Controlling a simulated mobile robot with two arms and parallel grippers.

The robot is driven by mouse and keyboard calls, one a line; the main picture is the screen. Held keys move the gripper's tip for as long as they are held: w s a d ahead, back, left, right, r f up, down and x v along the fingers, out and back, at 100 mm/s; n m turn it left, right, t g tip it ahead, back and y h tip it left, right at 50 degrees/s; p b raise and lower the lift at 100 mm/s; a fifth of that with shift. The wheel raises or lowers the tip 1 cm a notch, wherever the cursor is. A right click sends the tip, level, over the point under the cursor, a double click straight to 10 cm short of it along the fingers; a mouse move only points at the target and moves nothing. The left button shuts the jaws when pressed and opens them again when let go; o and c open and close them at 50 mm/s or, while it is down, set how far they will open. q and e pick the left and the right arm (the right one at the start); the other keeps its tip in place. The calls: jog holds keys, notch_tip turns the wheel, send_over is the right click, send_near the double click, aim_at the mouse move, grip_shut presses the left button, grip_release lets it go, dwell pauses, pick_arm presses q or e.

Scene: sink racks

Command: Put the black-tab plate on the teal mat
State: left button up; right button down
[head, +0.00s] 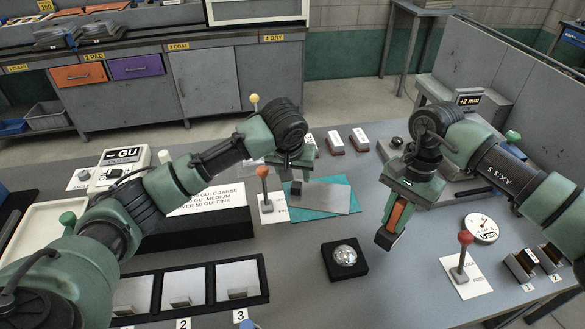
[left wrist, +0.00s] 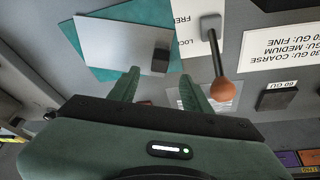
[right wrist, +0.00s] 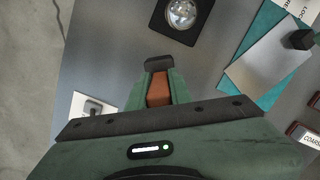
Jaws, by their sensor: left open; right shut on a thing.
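My left gripper (left wrist: 158,76) is open and empty near the tab. My right gripper (right wrist: 158,85) is shut on an orange-brown block with a dark end (right wrist: 158,64), held up to the right of the plate. The plate (right wrist: 262,68) shows at the right wrist view's right side.
An orange-knobbed lever (head: 264,185) stands close left of the mat. A glass dome on a black base (head: 344,258) and a red-knobbed lever (head: 463,255) stand nearer. A three-bay tray (head: 262,285) is at front left. Bare table lies around the dome.

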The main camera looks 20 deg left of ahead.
pick_arm(q)
jog(key=shift+v, duration=2.1)
